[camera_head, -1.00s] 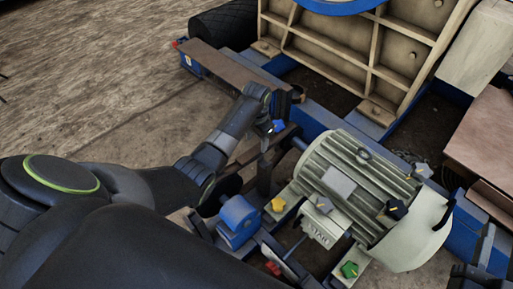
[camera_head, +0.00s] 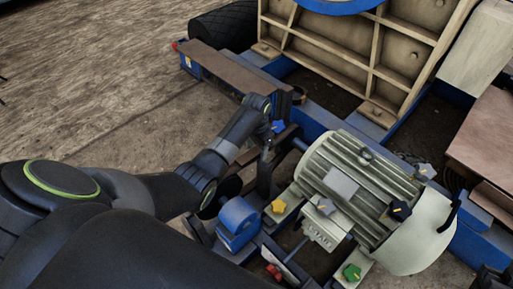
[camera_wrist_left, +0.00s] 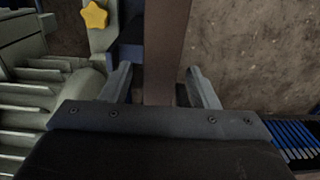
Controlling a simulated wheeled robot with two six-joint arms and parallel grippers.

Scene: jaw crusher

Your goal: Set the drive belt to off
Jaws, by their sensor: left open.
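My left gripper (camera_head: 266,150) reaches down in front of the blue frame, left of the grey finned motor (camera_head: 350,195). In the left wrist view its two fingers (camera_wrist_left: 163,88) are apart, with a brown upright strip (camera_wrist_left: 166,45) between them. No closed contact shows. I cannot tell whether this strip is the drive belt or a lever. A dark upright piece (camera_head: 264,182) shows just below the gripper in the head view. The yellow star knob (camera_head: 279,206) is nearby, and also in the left wrist view (camera_wrist_left: 95,15). A dark part at the lower right edge may be my right gripper (camera_head: 492,279).
A blue bearing block (camera_head: 238,222) stands left of the yellow knob. A tan ribbed plate (camera_head: 350,50) rises behind. Open dirt ground lies at the upper left.

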